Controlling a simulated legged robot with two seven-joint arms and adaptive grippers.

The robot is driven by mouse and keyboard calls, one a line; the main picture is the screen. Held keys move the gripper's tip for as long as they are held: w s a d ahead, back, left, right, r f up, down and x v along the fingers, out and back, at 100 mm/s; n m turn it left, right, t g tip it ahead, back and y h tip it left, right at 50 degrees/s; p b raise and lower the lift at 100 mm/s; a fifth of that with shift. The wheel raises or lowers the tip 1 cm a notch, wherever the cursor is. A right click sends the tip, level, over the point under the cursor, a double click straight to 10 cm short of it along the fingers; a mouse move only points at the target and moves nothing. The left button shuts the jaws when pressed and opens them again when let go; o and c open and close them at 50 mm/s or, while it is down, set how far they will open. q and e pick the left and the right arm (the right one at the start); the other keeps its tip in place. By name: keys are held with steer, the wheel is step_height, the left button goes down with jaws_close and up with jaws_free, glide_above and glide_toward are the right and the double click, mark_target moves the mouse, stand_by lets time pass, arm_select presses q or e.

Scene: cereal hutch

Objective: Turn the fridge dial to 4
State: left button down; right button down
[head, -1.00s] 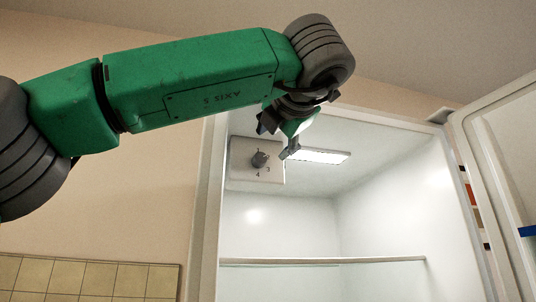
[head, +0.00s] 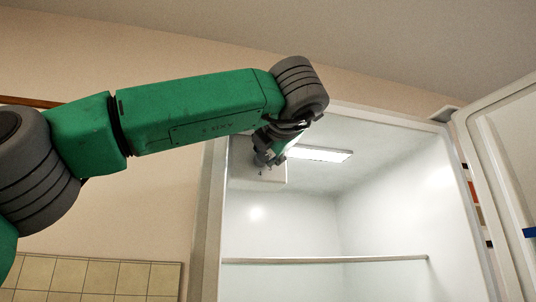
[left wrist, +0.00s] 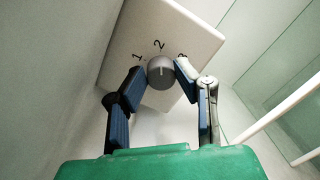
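The fridge dial (left wrist: 160,73) is a round grey knob on a white control panel (left wrist: 190,28) in the left wrist view. The digits 1, 2 and 3 show around it, and its pale mark points toward 2. My left gripper (left wrist: 158,72) has one finger on each side of the dial. A small gap shows at the left finger; I cannot tell whether the right finger touches the knob. In the head view, my left gripper (head: 265,157) is at the panel (head: 243,172) and covers most of the dial. My right gripper is not in view.
The fridge (head: 212,230) stands open, its door (head: 500,150) swung to the right. A lit lamp (head: 320,154) is beside the panel on the fridge ceiling. A shelf (head: 325,260) crosses below, with clear room above it.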

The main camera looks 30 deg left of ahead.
arm_select(q)
steer(key=shift+w+a+f, duration=0.1)
steer(key=shift+a+f, duration=0.15)
steer(key=shift+f, duration=0.05)
steer(key=m+p, duration=0.2)
steer(key=m, duration=0.1)
steer(key=shift+r, duration=0.1)
steer(key=m+p, duration=0.4)
steer(key=shift+g, duration=0.4)
steer(key=shift+a+r+m+g+y+p, duration=0.1)
steer(key=shift+r+m+g+y+p, duration=0.1)
steer(key=shift+m+p, duration=3.8)
steer(key=shift+r+m+g+y+p, duration=0.1)
steer(key=shift+m+g+p, duration=0.1)
steer(key=shift+m+p, duration=3.8)
steer(key=shift+f, duration=0.1)
